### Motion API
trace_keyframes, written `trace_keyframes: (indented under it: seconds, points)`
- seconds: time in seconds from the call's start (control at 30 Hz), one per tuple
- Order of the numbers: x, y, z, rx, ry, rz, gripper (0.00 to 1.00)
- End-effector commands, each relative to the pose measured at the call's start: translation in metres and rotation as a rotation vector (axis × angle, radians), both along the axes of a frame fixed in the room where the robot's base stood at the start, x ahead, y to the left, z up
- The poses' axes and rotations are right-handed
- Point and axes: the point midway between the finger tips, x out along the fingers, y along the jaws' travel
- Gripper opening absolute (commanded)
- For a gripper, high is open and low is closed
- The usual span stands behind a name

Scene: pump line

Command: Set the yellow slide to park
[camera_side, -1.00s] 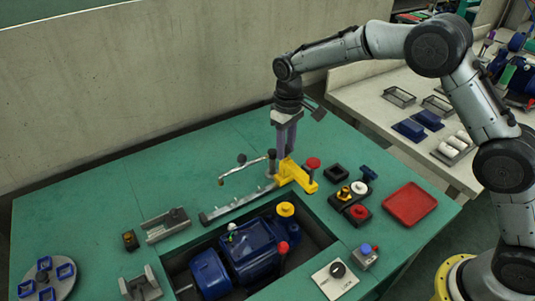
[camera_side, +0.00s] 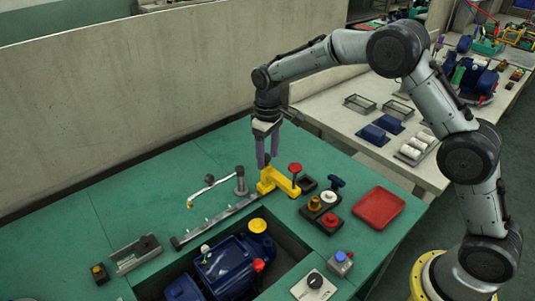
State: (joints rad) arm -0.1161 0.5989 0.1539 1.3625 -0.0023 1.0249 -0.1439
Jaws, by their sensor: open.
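The yellow slide (camera_side: 280,181) sits at the right, far end of the grey rail (camera_side: 215,222). Its raised left part is just below my gripper (camera_side: 267,163). My gripper is open and points straight down, with its two purple-grey fingers at the top of that raised part. I cannot tell whether the fingers touch it. No park mark is legible in this view.
A bent lever (camera_side: 212,185) and a grey post (camera_side: 240,182) stand left of the slide. A red-topped post (camera_side: 295,168) stands close on its right. A blue pump (camera_side: 230,265) sits in the recess in front. A red tray (camera_side: 379,208) lies right.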

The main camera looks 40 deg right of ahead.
Motion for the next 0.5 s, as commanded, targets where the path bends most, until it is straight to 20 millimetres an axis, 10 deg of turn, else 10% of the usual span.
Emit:
trace_keyframes:
  seconds: [0.5]
  points:
    - [0.001,0.001,0.069,0.002,-0.006,0.0,0.66]
